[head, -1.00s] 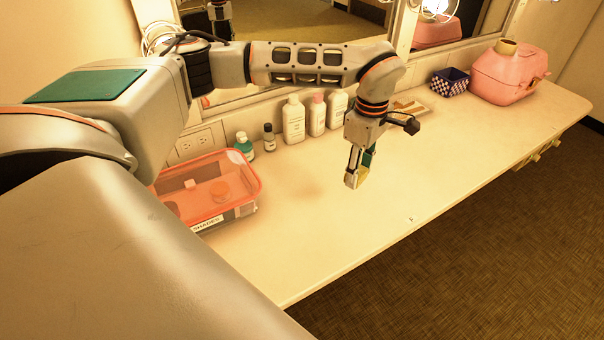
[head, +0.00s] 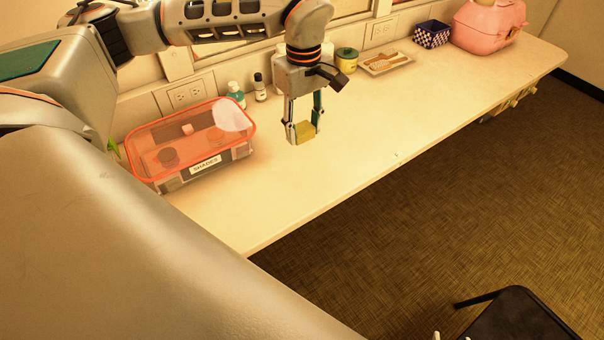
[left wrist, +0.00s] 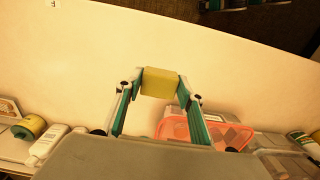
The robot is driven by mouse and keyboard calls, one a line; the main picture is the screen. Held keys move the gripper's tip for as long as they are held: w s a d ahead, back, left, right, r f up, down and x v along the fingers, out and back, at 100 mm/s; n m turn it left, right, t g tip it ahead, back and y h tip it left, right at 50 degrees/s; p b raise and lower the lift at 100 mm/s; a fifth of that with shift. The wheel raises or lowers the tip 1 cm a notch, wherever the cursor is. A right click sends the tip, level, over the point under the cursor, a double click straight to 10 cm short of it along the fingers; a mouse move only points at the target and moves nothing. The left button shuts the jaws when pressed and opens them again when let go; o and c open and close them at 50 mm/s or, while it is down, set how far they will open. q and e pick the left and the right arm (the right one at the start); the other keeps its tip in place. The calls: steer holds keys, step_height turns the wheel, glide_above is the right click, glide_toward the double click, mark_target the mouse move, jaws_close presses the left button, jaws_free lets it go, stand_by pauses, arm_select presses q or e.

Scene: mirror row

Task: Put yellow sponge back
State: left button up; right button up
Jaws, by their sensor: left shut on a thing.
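The yellow sponge (head: 304,131) is between the fingertips of my left gripper (head: 301,133), which is shut on it. In the head view the sponge is held over the middle of the counter, to the right of the clear box. In the left wrist view the sponge (left wrist: 159,82) sits across the gap between both fingers of my left gripper (left wrist: 160,84). The clear box with an orange-red rim (head: 190,178) and a "SHADES" label stands at the left on the counter. Several items show inside it.
The counter (head: 380,130) is bare along its front. A dark stool (head: 515,318) is on the floor at the lower right.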

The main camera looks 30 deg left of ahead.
mark_target(303, 141)
arm_select(q)
step_height(303, 141, down, 12)
steer(key=shift+r, duration=0.1)
steer(key=shift+f, duration=2.25)
steer(key=shift+f, duration=0.1)
steer(key=shift+f, duration=0.1)
steer(key=o, duration=1.1)
steer(key=shift+c, duration=0.2)
steer(key=shift+r, duration=6.2)
